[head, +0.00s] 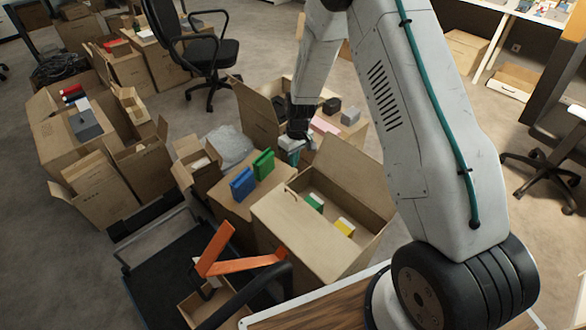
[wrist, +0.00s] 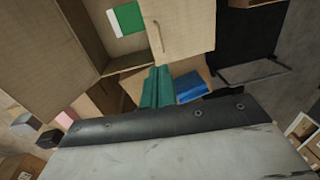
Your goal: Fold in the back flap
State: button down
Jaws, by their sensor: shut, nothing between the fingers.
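The open carton (head: 305,240) stands right of centre in the head view, with a green-and-white box (head: 315,202) and a yellow-and-white box (head: 344,227) inside. Its back flap (head: 350,165) stands up and leans outward at the far side of the opening. In the wrist view the flap (wrist: 45,45) fills the upper left, beside the opening with the green box (wrist: 126,20). My gripper (head: 291,152) is just left of the flap's upper left corner, apparently apart from it. Its teal fingers (wrist: 158,88) are together and empty.
A carton with a blue box (head: 242,184) and a green box (head: 263,164) on top stands close on the left. Behind my gripper, another carton bears grey and black blocks (head: 350,116). A cart with orange bars (head: 240,263) stands at the front left.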

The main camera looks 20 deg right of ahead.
aim_at(290, 191)
jog(key=f, duration=0.4)
jog(key=a+f, duration=0.1)
jog(key=f, duration=0.7)
jog(key=shift+s+a+f, duration=0.15)
jog(key=shift+s+f, duration=0.05)
jog(key=shift+s, duration=0.1)
jog(key=shift+w+d+f, duration=0.1)
jog(key=shift+d+f, duration=0.3)
jog(key=shift+f, duration=0.45)
